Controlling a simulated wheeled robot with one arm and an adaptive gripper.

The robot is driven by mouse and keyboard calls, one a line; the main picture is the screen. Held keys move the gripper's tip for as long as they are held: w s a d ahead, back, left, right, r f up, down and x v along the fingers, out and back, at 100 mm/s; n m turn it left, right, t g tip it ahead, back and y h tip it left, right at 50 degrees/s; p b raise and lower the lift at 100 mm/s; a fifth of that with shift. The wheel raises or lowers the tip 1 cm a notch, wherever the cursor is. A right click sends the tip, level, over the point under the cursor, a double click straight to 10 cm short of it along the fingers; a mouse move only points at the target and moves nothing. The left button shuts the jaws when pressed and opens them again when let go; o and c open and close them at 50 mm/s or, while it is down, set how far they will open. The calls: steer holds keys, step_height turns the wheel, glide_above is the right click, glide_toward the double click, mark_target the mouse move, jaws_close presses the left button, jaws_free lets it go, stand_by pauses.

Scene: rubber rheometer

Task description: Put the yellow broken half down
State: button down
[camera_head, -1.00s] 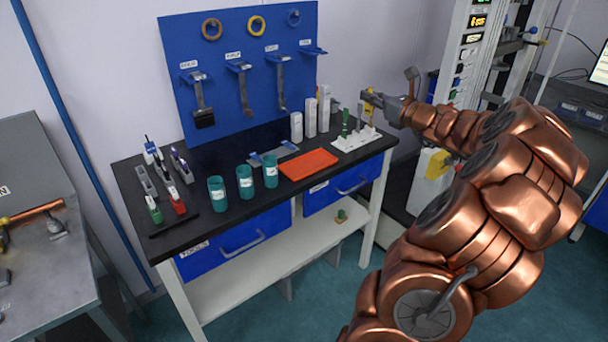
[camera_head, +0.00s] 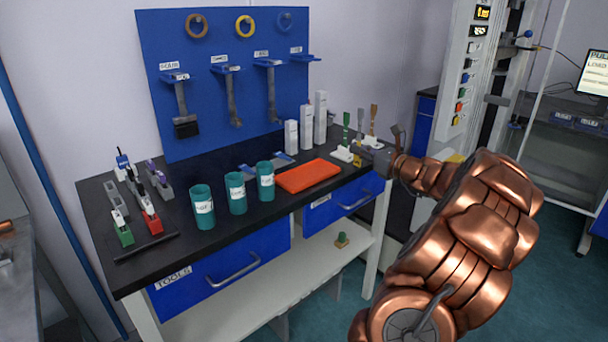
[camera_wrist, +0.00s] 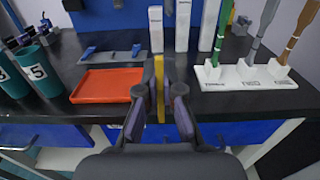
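My gripper (camera_wrist: 161,95) is shut on the yellow broken half (camera_wrist: 160,78), a narrow yellow strip standing between the fingers in the wrist view. In the head view my gripper (camera_head: 368,157) is at the bench's front right, by the white stand, and a small bit of the yellow half (camera_head: 357,160) shows at its tip. The orange-red tray (camera_head: 308,175) lies flat on the black bench top, left of my gripper. The tray also shows in the wrist view (camera_wrist: 105,86), left of the fingers, and looks empty.
The white stand (camera_wrist: 245,76) with upright green, grey and brown tools is close on my gripper's right. White blocks (camera_head: 306,128) stand behind. Teal cups (camera_head: 235,193) stand left of the tray. A blue-grey fixture (camera_wrist: 110,53) lies behind the tray.

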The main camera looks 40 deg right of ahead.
steer(key=w+a, duration=0.2)
steer(key=w, duration=0.2)
steer(key=w+a+f, duration=0.1)
steer(key=w+a, duration=0.2)
steer(key=w, duration=0.1)
steer(key=w+a+b, duration=0.1)
steer(key=w+a, duration=0.2)
steer(key=w, duration=0.1)
steer(key=shift+w+f, duration=0.2)
steer(key=shift+w, duration=0.05)
step_height(320, 180, down, 2)
steer(key=shift+d+f, duration=0.15)
steer(key=shift+f, duration=0.6)
steer(key=shift+f+b, duration=0.2)
steer(key=shift+b, duration=0.15)
steer(key=c, duration=1.3)
jaws_free()
steer(key=shift+r, duration=0.15)
steer(key=shift+s+r, duration=0.1)
steer(key=s, duration=1.2)
steer(key=shift+a, duration=0.2)
steer(key=shift+w, duration=0.1)
